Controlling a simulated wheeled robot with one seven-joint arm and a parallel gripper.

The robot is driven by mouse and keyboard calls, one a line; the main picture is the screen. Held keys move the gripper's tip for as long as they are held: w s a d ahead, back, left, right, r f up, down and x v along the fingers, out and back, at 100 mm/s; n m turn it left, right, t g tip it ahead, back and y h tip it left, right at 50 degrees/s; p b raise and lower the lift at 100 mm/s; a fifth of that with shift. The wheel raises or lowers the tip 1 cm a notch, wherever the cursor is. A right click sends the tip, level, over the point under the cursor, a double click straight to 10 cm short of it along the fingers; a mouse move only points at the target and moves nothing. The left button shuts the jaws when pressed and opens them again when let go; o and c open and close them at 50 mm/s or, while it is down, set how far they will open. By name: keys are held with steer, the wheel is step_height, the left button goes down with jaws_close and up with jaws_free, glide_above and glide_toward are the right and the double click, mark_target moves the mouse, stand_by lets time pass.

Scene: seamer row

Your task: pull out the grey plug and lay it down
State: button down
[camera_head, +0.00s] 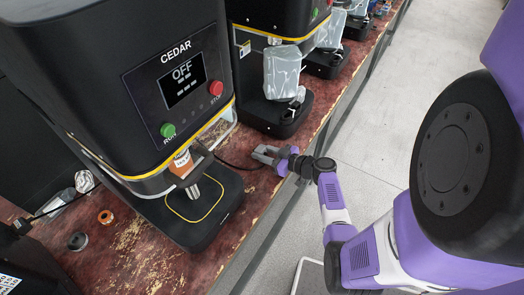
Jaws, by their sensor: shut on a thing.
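My gripper (266,156) is at the right of the CEDAR machine, low over the red worktop near its front edge. It is shut on a small grey thing at the end of a black cable (232,164), which I take to be the grey plug. The jaws hide most of the plug. The cable runs left from the jaws toward the CEDAR machine (148,88). I cannot make out a socket, or whether the plug touches the worktop.
The CEDAR machine's display reads OFF. Another machine (276,114) with a grey-wrapped item (282,72) stands behind my gripper. An orange ring (105,217) and a dark round part (77,241) lie on the worktop (125,258) at left. The floor beyond the front edge is clear.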

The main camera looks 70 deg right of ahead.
steer(key=shift+f, duration=0.2)
steer(key=c, duration=0.9)
jaws_free()
steer(key=shift+c, duration=0.2)
steer(key=shift+b+v, duration=0.65)
steer(key=shift+v, duration=3.3)
